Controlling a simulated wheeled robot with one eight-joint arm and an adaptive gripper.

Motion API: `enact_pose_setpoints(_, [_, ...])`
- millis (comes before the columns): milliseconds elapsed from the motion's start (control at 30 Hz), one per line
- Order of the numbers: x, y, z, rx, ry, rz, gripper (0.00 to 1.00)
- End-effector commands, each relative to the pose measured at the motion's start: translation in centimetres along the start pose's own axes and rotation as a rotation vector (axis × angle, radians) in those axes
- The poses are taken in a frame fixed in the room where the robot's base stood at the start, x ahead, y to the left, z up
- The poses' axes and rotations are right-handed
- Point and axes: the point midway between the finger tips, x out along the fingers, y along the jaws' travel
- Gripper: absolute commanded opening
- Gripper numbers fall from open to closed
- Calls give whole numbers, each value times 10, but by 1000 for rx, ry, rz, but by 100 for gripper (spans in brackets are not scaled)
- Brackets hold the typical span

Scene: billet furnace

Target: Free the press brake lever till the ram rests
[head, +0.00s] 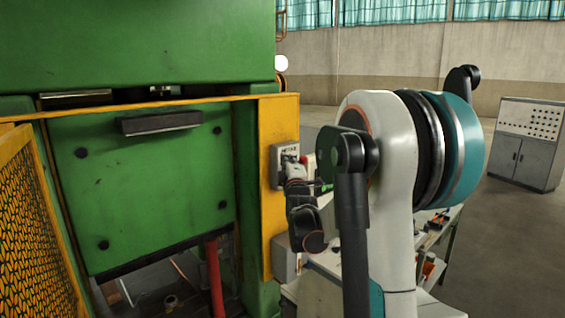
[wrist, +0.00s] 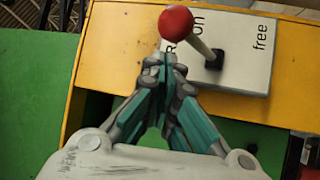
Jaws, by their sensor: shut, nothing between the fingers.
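The brake lever has a red ball knob (wrist: 176,22) on a pale rod rising from a dark pivot. It sits on a light plate (wrist: 245,50) lettered "free" at the right and "on" behind the knob; the rod leans left, to the "on" side. My gripper (wrist: 165,62) is shut and empty, its fingertips just below the knob in the picture; I cannot tell whether they touch it. In the head view my gripper (head: 294,170) is at the plate, partly hiding it. The green ram (head: 150,180) hangs in the press, its lower edge above a gap.
A yellow frame (head: 265,200) carries the plate. A red post (head: 214,278) stands under the ram's right side. A yellow mesh guard (head: 35,230) is at the left. A grey control cabinet (head: 525,150) stands far right, with open floor before it.

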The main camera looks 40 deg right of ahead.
Motion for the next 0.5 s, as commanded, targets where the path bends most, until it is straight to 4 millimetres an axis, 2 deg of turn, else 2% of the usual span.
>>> enact_pose_setpoints(200, [-4, 0, 12, 0, -1, 0, 0])
enact_pose_setpoints(500, [-5, 0, 13, 0, 0, 0, 0])
